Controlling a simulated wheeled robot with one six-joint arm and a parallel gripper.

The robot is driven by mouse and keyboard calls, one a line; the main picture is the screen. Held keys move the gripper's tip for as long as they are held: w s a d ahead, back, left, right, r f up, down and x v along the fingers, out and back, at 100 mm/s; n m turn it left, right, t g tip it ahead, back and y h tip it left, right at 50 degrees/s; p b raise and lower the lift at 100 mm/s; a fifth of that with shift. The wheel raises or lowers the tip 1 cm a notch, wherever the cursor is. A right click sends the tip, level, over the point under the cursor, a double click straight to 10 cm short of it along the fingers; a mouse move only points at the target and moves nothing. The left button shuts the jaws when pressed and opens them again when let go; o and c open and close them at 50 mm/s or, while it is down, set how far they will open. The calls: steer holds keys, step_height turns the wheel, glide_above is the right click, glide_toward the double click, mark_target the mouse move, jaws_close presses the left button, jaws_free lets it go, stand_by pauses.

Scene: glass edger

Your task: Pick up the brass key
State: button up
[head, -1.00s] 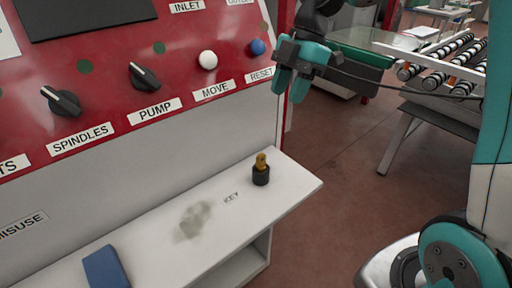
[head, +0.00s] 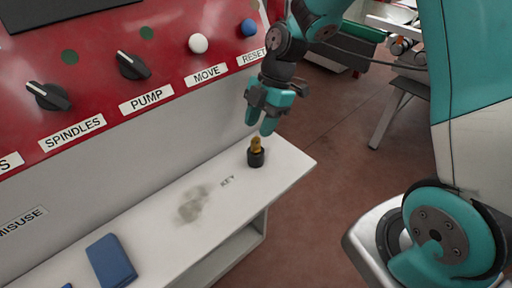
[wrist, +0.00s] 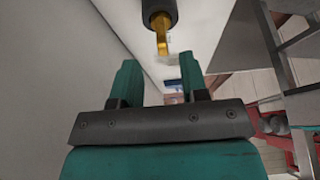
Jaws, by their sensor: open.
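The brass key (head: 256,143) stands upright in a small black holder (head: 256,158) near the right end of the white shelf (head: 200,214), beside the printed word KEY. My gripper (head: 262,122) is just above the key in the head view, with its teal fingers apart and nothing between them. In the wrist view the key (wrist: 161,36) and its black holder (wrist: 158,10) show at the top, beyond the fingertips of my gripper (wrist: 162,72). The key does not lie between the fingers there.
The red panel (head: 95,65) with knobs, a white button (head: 198,43) and a blue button (head: 249,28) rises behind the shelf. A blue object (head: 110,262) lies at the shelf's near left. A roller table stands at the back right. Open floor lies right of the shelf.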

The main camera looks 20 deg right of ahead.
mark_target(256, 137)
steer(key=p+x, duration=0.1)
steer(key=x, duration=0.3)
steer(key=shift+s+f, duration=0.2)
jaws_close()
